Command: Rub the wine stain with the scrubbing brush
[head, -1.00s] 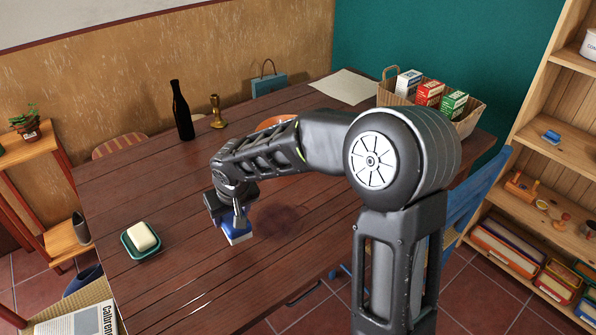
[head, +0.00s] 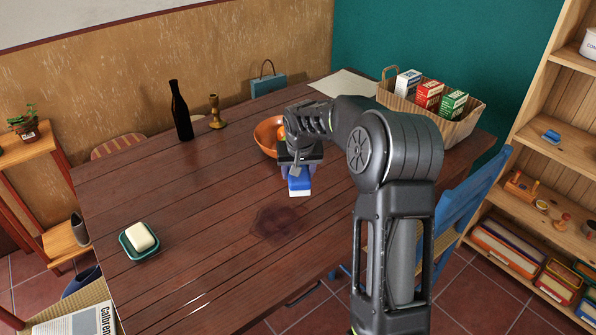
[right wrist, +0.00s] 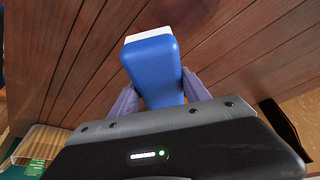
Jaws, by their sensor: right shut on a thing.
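The scrubbing brush (head: 299,184) has a blue back and white bristles. My right gripper (head: 297,168) is shut on it, and the right wrist view shows the blue brush (right wrist: 153,68) between the two fingers (right wrist: 158,92). In the head view the brush is behind and slightly right of the wine stain (head: 278,222), apart from it. The stain is a dark round patch on the brown table (head: 205,225), fully in view. I cannot tell whether the bristles touch the wood. My left gripper is not in view.
An orange bowl (head: 266,137) stands close behind my right gripper. A soap dish (head: 140,240) holds a pale bar at the left. A dark bottle (head: 181,112) and a brass candlestick (head: 216,112) stand at the back. A basket (head: 459,128) with cartons is back right. The table's middle left is clear.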

